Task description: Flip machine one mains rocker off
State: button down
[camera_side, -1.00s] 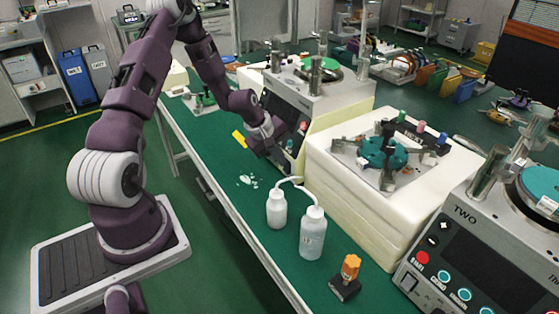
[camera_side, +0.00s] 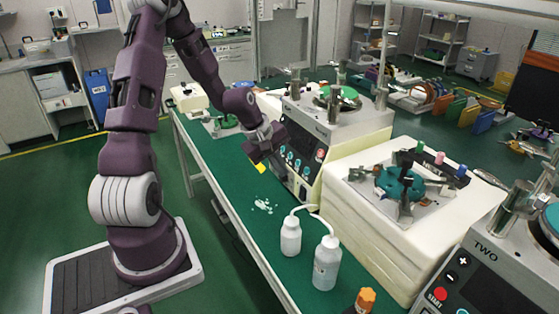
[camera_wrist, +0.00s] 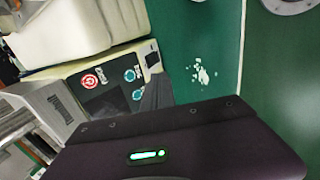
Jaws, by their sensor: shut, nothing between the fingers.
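Machine one (camera_side: 345,132) is the cream and grey lapping machine in the middle of the side view, with a green plate on top. Its dark front panel (camera_side: 298,142) has teal buttons and a red one; the wrist view shows the red power button (camera_wrist: 90,80) too. A small dark part (camera_wrist: 152,59) in a pale surround at the panel's end may be the mains rocker; its position is unclear. My gripper (camera_side: 279,170) is shut and empty, close in front of the panel and hiding part of it. I cannot tell whether it touches.
Two white wash bottles (camera_side: 326,264) stand on the green bench in front. A cream block (camera_side: 355,210) carrying a teal fixture stands right of machine one, and machine two (camera_side: 480,275) beyond it. White spill marks (camera_side: 263,204) lie on clear bench.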

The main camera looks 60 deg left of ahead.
jog(key=shift+w+v, duration=0.15)
jog(key=shift+v, duration=0.55)
jog(key=shift+w+v, duration=0.15)
jog(key=shift+v, duration=0.6)
jog(key=shift+d+r, duration=0.1)
jog(key=shift+r, duration=0.1)
jog(key=s+d+r+m+y, duration=0.1)
jog(key=s+d+r+m, duration=0.5)
jog(key=d+r+m, duration=0.5)
jog(key=s+d+r+m, duration=0.3)
jog(key=s+d, duration=0.1)
jog(key=s, duration=0.3)
jog(key=s+d+r+m+h, duration=0.1)
jog(key=s+d+r+m, duration=0.3)
jog(key=s, duration=0.3)
jog(key=shift+s+d+t, duration=0.3)
jog(key=shift+s+d, duration=0.05)
jog(key=shift+d, duration=0.3)
